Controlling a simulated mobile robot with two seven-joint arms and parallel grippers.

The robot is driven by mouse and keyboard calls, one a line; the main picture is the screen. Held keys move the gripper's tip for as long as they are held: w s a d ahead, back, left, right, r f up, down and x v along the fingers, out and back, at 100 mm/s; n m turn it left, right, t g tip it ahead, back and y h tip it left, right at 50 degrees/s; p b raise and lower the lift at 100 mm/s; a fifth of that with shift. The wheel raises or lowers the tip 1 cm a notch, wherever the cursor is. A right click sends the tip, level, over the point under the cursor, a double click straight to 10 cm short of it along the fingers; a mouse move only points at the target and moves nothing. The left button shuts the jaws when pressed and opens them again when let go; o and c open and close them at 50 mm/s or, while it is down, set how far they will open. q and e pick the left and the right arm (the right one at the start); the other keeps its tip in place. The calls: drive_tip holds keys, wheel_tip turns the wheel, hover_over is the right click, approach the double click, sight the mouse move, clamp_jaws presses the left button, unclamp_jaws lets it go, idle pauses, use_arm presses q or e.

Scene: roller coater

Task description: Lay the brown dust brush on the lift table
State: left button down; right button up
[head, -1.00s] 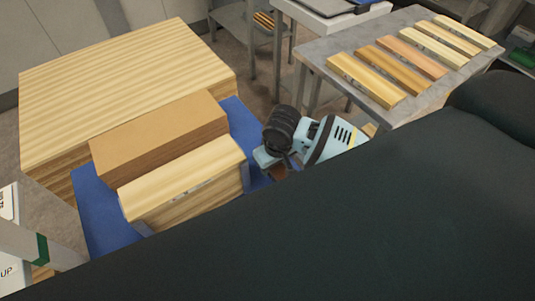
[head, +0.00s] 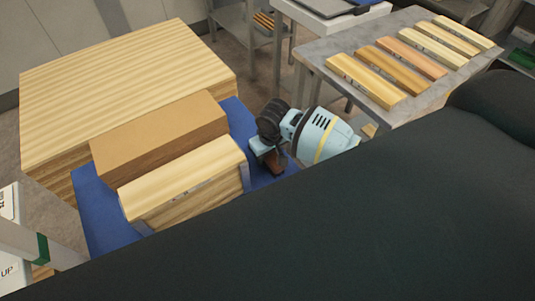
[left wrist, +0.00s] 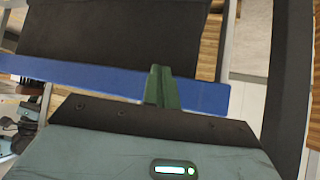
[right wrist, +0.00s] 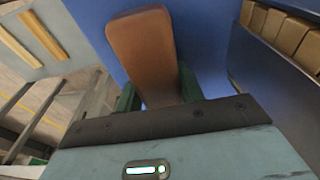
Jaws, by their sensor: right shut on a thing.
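The brown dust brush (right wrist: 145,50) is a rounded brown block between the green fingers of my right gripper (right wrist: 158,95), which is shut on it. In the head view the brush (head: 274,163) shows partly, below my right gripper (head: 268,153), at the right side of the blue lift table (head: 92,205). The blue top (right wrist: 210,40) lies behind the brush in the right wrist view; I cannot tell whether they touch. My left gripper (left wrist: 162,86) has its green fingers together with nothing visible between them, in front of a blue edge.
A brown block (head: 160,135) and a pale wooden block (head: 185,180) stand on the lift table, left of the brush. A large wooden stack (head: 125,75) is behind. A grey table (head: 425,100) with several wooden strips is at the right. My dark body hides the foreground.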

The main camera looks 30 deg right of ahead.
sight(271, 155)
drive_tip(key=shift+f, duration=0.1)
drive_tip(key=o, duration=0.9)
drive_tip(key=shift+o, duration=0.2)
drive_tip(key=r, duration=0.4)
drive_tip(key=s+r, duration=0.1)
drive_tip(key=r, duration=0.3)
drive_tip(key=s+r, duration=0.1)
drive_tip(key=r, duration=0.3)
drive_tip(key=shift+d, duration=0.1)
